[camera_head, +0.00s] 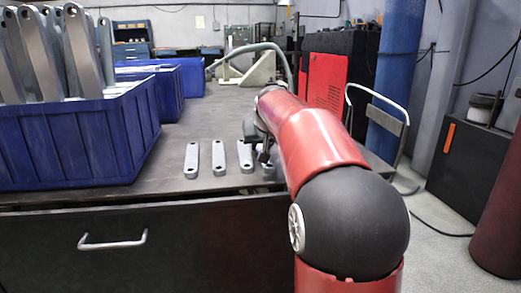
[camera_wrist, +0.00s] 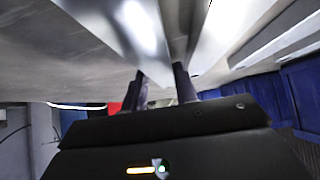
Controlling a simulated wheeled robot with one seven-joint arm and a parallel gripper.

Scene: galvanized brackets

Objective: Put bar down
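Several grey metal bars lie side by side on the dark table, among them a left bar (camera_head: 191,160), a middle bar (camera_head: 218,158) and a right bar (camera_head: 245,157). One more bar (camera_head: 268,170) shows at the right end of the row, mostly hidden by my arm and gripper (camera_head: 263,152). In the wrist view my gripper's two dark fingers (camera_wrist: 160,80) stand at both sides of a shiny bar (camera_wrist: 125,25) and seem shut on it. The bar is low, at or just above the tabletop; contact is unclear. A neighbouring bar (camera_wrist: 215,30) lies close to its right.
A blue bin (camera_head: 75,140) with upright bars (camera_head: 45,55) stands at the left, with more blue bins (camera_head: 180,75) behind it. The table (camera_head: 185,205) is bare in front of the row. A red panel (camera_head: 325,80) and blue column (camera_head: 395,75) stand behind my arm.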

